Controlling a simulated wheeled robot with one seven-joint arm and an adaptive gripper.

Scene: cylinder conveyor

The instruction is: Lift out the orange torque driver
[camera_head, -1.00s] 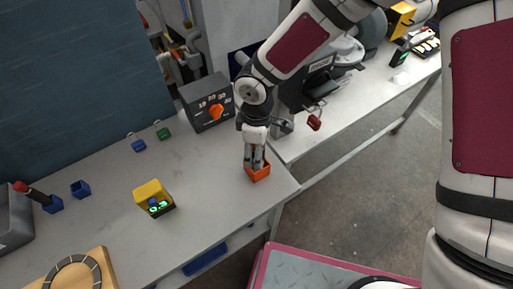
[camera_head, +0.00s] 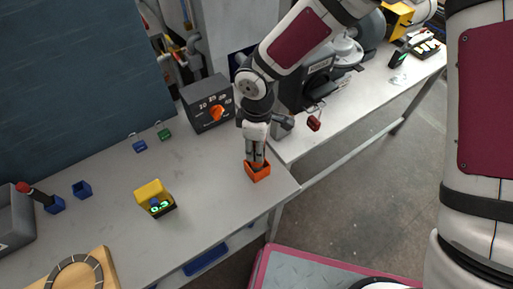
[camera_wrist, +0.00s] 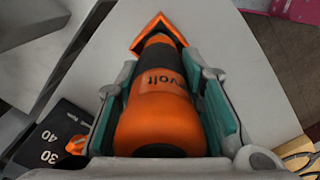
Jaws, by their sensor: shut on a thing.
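The orange torque driver (camera_wrist: 162,110) has an orange and black body with "volt" lettering and lies between the green-lined fingers of my gripper (camera_wrist: 165,95) in the wrist view. My gripper (camera_head: 255,155) is shut on it and points down in the head view. The orange square holder (camera_head: 258,173) stands on the bench just below the fingers. It also shows around the driver's far end in the wrist view (camera_wrist: 158,22). The driver's lower end is hidden, so how deep it sits in the holder cannot be told.
A grey box with an orange dial (camera_head: 208,103) stands behind my gripper. A yellow-lidded device (camera_head: 155,197) with a green display is to the left. The bench's front edge is close to the orange holder.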

